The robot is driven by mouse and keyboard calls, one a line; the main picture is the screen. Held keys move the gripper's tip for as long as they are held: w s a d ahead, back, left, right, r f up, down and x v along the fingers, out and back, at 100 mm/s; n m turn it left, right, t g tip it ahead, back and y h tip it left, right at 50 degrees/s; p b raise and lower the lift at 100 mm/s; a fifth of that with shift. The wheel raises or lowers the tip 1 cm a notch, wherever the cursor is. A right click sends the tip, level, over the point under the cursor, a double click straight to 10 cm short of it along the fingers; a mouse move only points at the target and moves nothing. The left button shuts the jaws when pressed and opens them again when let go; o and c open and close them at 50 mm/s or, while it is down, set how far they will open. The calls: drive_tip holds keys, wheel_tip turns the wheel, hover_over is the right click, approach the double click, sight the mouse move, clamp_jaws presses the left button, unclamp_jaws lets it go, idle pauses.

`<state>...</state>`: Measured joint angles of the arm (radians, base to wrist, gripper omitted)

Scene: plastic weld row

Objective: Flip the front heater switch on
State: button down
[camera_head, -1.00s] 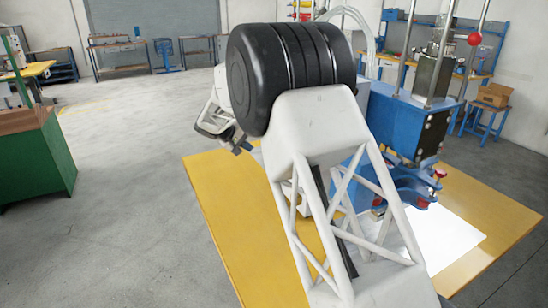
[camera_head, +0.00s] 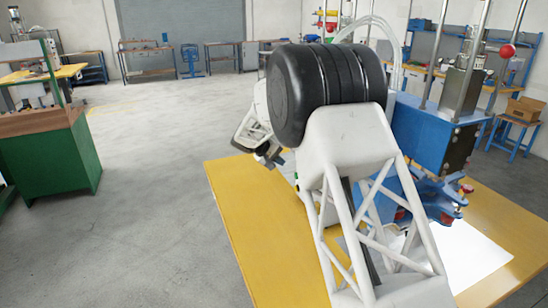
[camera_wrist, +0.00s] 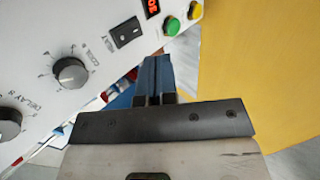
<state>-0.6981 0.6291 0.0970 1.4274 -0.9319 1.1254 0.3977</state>
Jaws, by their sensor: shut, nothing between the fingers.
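In the wrist view a white control panel (camera_wrist: 45,35) fills the upper left, tilted in the picture. It carries a black rocker switch (camera_wrist: 126,32); I cannot tell from its lettering whether this is the front heater switch, nor its on or off position. My gripper (camera_wrist: 155,75) is shut and empty, its fingertips below and right of the rocker switch and apart from it. In the head view my gripper (camera_head: 270,157) shows small at the left of my arm, over the table's far edge. The panel's face cannot be made out there.
The blue machine (camera_head: 430,130) stands on the yellow table (camera_head: 235,200) behind my arm. A green cabinet (camera_head: 50,155) stands far left; floor between is clear.

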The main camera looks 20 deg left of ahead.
drive_tip(key=w+d+f, duration=0.3)
drive_tip(key=w+d, duration=0.2)
idle(0.3)
drive_tip(key=shift+f, duration=0.15)
